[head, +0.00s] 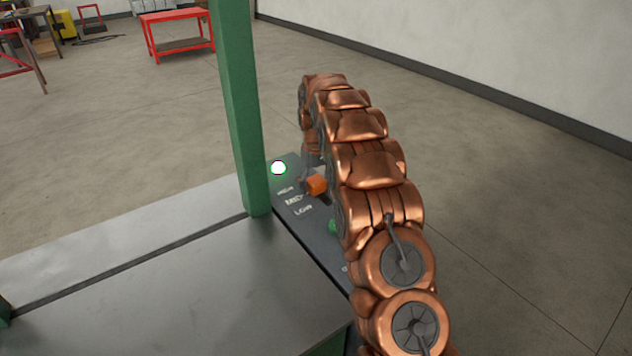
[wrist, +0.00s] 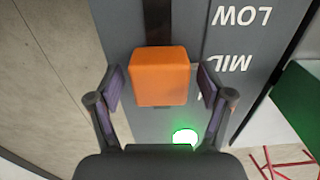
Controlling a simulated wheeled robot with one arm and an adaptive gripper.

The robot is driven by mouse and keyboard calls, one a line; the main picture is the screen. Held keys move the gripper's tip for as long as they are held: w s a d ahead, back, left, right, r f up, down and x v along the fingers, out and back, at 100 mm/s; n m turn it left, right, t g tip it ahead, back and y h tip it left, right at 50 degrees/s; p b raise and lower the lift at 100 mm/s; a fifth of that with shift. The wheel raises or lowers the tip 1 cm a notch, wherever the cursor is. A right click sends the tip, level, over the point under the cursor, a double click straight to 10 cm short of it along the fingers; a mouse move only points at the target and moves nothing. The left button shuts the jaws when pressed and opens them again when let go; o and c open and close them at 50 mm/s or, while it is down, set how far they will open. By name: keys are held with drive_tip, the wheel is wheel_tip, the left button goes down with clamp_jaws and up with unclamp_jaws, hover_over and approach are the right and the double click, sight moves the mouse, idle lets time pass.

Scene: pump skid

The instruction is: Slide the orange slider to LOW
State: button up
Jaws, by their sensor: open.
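The orange slider (head: 316,185) is a block on the dark control panel (head: 318,248). In the wrist view the orange slider (wrist: 160,76) sits over a dark slot, beside the upside-down MID label (wrist: 229,64) and the partly hidden label below it. The LOW label (wrist: 241,16) is farther up along the slot. My gripper (wrist: 161,84) is open, with one finger on each side of the slider and a visible gap on both sides. In the head view my copper-coloured arm hides most of my gripper and part of the panel.
A lit white-green lamp (head: 278,167) is at the panel's far end. A green button (head: 333,227) is partly behind my arm. A green post (head: 238,105) rises beside the panel. A red table (head: 178,17) stands far back on open floor.

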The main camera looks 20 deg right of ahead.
drive_tip(key=shift+c, duration=0.4)
clamp_jaws()
idle(0.4)
